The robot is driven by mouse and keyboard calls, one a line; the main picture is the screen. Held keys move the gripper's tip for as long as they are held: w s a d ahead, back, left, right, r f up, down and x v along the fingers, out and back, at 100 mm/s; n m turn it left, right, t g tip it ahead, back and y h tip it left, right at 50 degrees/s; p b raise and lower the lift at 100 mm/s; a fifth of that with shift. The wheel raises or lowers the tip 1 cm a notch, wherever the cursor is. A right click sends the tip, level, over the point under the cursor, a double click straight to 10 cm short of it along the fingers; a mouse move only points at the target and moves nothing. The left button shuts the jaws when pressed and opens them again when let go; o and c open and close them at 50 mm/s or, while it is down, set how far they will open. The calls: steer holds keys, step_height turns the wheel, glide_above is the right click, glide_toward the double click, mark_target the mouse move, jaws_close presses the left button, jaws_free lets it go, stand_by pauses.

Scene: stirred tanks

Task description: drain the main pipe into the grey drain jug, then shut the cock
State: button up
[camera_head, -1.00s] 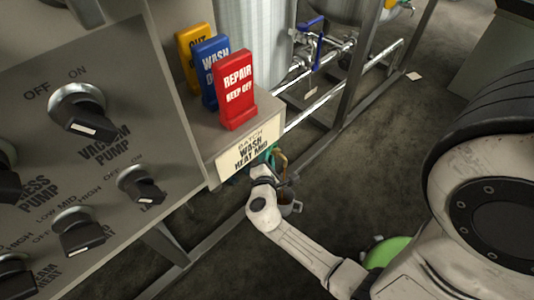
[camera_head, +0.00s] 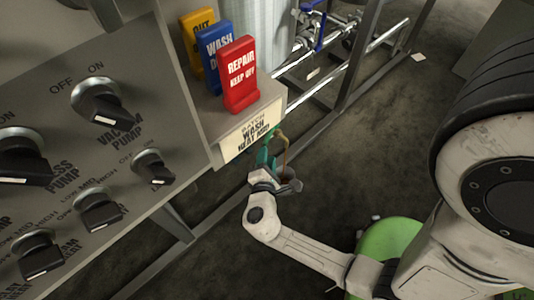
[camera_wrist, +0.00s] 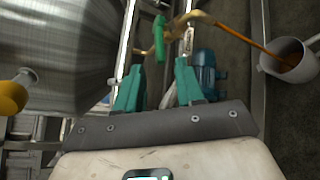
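In the wrist view a brass drain pipe (camera_wrist: 212,19) carries a cock with a green lever (camera_wrist: 160,38). A brown-orange stream (camera_wrist: 255,45) runs from the pipe's spout into the grey drain jug (camera_wrist: 273,67) at the right. My gripper (camera_wrist: 158,76) has its teal fingers apart, with nothing seen held between them. The green lever shows just beyond the gap between the fingertips; I cannot tell whether they touch it. In the head view my gripper (camera_head: 266,160) is beside the brass pipe (camera_head: 285,143), and my wrist partly hides the jug (camera_head: 290,185).
A control panel (camera_head: 60,110) with several black knobs stands at the left. Yellow, blue and red (camera_head: 240,75) signs stand on a ledge above the pipe. Metal frame rails (camera_head: 350,80) run along the floor. A steel tank (camera_wrist: 60,50) and a teal motor (camera_wrist: 205,75) are near my gripper.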

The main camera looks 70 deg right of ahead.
mark_target(268, 136)
steer(key=n, duration=0.1)
steer(key=w+f+n+g+b, duration=0.1)
steer(key=f+n+g+h, duration=0.1)
steer(key=shift+w+a+n+b, duration=0.25)
steer(key=shift+w+n+b, duration=0.05)
steer(key=shift+w+b, duration=0.1)
steer(key=d+n+g+b, duration=0.1)
steer(key=d+n, duration=0.1)
steer(key=d, duration=0.1)
steer(key=d+n+g+h+b, duration=0.1)
steer(key=d+n+b, duration=0.1)
steer(key=d, duration=0.1)
steer(key=w+d+n+g+h+b, duration=0.1)
steer(key=d+n, duration=0.1)
steer(key=d, duration=0.1)
steer(key=shift+d, duration=0.25)
steer(key=shift+c, duration=0.2)
jaws_close()
